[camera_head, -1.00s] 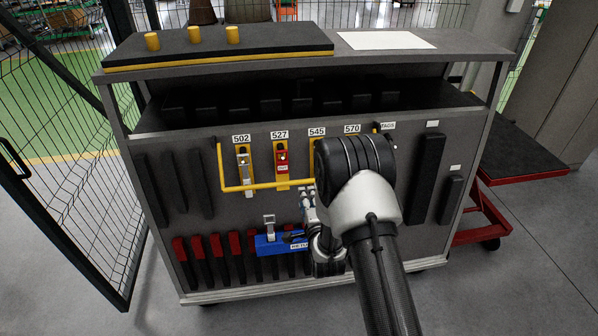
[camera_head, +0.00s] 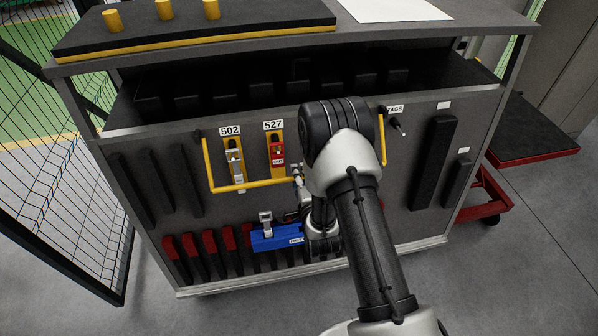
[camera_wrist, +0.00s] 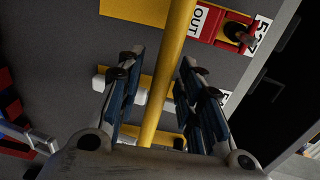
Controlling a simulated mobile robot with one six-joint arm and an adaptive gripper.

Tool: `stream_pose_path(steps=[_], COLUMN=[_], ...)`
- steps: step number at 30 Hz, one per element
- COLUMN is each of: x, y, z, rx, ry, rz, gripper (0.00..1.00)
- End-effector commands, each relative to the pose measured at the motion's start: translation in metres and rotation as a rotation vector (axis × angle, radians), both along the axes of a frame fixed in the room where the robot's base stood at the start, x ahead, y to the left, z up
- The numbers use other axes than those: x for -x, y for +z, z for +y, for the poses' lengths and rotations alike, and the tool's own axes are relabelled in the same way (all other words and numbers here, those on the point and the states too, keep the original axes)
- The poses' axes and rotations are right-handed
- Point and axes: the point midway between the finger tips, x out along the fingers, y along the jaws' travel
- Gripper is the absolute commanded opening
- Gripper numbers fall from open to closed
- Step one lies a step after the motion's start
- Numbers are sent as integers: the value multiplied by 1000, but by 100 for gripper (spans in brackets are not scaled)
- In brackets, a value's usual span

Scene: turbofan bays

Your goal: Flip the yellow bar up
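The yellow bar (camera_head: 250,186) is a U-shaped rail hanging low across the front of the grey cabinet, below the 502 and 527 labels. Its right part is mostly hidden behind my arm. In the wrist view the bar (camera_wrist: 166,80) runs between the two fingers of my gripper (camera_wrist: 162,62). The fingers are apart, with a gap on the left side of the bar and the right finger close to it. I cannot tell whether that finger touches it. In the head view my gripper (camera_head: 298,176) is small and partly hidden by my wrist, at the bar's lower stretch.
Behind the bar are yellow holders, one with a red tag (camera_head: 278,154) marked OUT, also seen in the wrist view (camera_wrist: 206,22). A blue block (camera_head: 275,238) sits below. A TAGS peg (camera_head: 397,125) is to the right. A mesh fence (camera_head: 50,180) stands left.

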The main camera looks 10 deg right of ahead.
Motion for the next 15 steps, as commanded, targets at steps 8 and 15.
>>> stream_pose_path(steps=[8,15], x=[0,0], y=[0,0], z=[0,0], rx=[0,0], ry=[0,0], rz=[0,0], gripper=[28,12])
